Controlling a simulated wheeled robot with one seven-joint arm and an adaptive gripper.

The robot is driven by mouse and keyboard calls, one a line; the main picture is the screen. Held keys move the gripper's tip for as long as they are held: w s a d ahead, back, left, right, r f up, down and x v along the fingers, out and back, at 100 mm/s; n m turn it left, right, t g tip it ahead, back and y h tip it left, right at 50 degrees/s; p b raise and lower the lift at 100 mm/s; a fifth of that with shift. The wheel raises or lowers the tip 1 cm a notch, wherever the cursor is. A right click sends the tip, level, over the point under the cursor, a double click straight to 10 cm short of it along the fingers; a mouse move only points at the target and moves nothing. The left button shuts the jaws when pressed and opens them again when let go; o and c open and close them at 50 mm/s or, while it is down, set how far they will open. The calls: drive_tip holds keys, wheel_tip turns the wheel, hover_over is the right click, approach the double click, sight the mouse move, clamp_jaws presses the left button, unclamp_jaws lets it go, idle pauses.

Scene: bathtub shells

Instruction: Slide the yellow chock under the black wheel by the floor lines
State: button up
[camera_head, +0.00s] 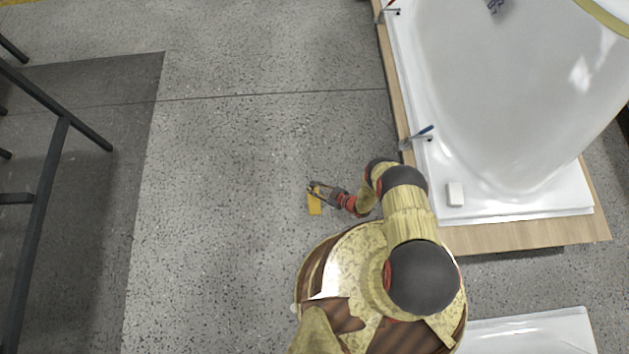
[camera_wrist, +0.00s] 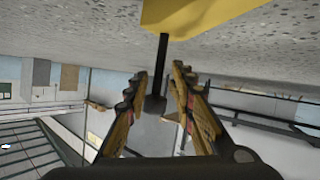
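The yellow chock (camera_head: 314,206) lies on the grey speckled floor, left of my base. In the wrist view its yellow body (camera_wrist: 195,14) is at the top edge, cut off by the frame. A dark rod with a thicker end (camera_wrist: 157,82) runs from it between my fingers. My gripper (camera_head: 316,189) is low over the floor at the chock. In the wrist view its two fingers (camera_wrist: 160,82) stand apart on either side of the rod, with a visible gap on the right side. I see no black wheel that I can make out.
A dark metal frame (camera_head: 45,190) stands on a darker floor patch at the left. A thin dark line (camera_head: 250,95) crosses the floor.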

drive_tip(key=shift+o, duration=0.8)
drive_tip(key=shift+s+d+r, duration=0.2)
drive_tip(key=shift+s+d, duration=0.1)
drive_tip(key=shift+d, duration=0.2)
drive_tip(key=v, duration=1)
drive_tip(key=shift+s+d+r, duration=0.2)
drive_tip(key=shift+s+d, duration=0.05)
